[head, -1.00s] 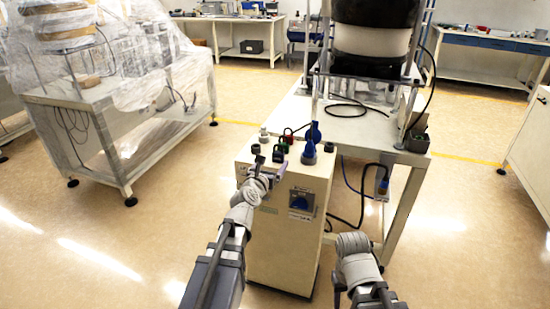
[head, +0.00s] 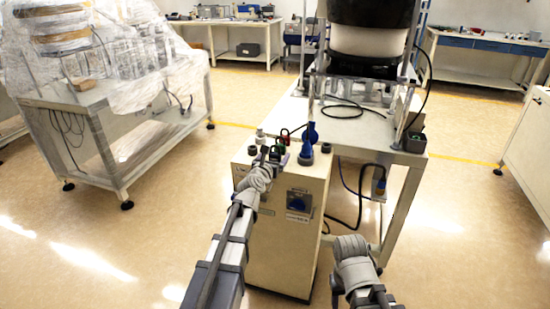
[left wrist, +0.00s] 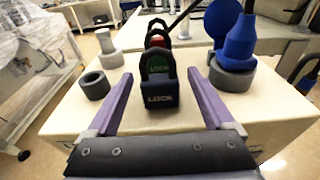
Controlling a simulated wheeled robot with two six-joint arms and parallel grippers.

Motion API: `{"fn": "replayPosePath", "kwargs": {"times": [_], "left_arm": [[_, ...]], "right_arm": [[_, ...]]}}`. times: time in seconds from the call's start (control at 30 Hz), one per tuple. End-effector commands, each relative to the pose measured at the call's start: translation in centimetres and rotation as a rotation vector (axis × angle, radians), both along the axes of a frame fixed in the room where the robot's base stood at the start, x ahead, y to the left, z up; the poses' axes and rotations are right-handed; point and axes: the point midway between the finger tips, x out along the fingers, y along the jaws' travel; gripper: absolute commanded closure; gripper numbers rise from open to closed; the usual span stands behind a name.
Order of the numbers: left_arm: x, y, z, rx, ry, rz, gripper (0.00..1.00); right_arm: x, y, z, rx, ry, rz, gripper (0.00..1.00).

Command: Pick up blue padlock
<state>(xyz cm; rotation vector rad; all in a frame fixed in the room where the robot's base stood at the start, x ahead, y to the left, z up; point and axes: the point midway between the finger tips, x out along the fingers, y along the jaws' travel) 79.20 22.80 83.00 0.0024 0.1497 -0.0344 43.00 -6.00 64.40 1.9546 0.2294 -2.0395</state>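The dark blue padlock (left wrist: 160,95), marked LOCK, stands upright on the cream cabinet top in the left wrist view. My left gripper (left wrist: 160,76) is open. Its two purple fingers lie on either side of this padlock, with a gap visible on each side. A green padlock (left wrist: 157,62) shows through and behind its shackle, and a red padlock (left wrist: 157,41) stands behind that. In the head view my left gripper (head: 270,156) reaches over the front of the cabinet and partly hides the padlocks.
A blue plug on a grey base (left wrist: 236,50) stands right of the right finger. A dark grey ring (left wrist: 95,85) and a light grey bolt-like part (left wrist: 107,50) stand left. The cream cabinet (head: 290,215) adjoins a white table (head: 360,128).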

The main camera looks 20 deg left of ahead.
Motion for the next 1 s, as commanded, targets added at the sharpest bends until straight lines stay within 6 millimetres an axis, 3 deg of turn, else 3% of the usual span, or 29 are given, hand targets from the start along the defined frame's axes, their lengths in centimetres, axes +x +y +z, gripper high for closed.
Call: {"fn": "replayPosePath", "kwargs": {"times": [0.07, 0.73, 1.0], "left_arm": [[-0.02, 0.01, 0.00, 0.000, 0.000, 0.000, 0.23], [-0.03, 0.03, -0.01, 0.000, 0.000, 0.000, 0.98], [-0.03, 0.03, 0.00, 0.000, 0.000, 0.000, 1.00]], "right_arm": [[0.00, 0.00, 0.00, 0.000, 0.000, 0.000, 0.50], [0.00, 0.00, 0.00, 0.000, 0.000, 0.000, 0.50], [0.00, 0.00, 0.00, 0.000, 0.000, 0.000, 0.50]]}}
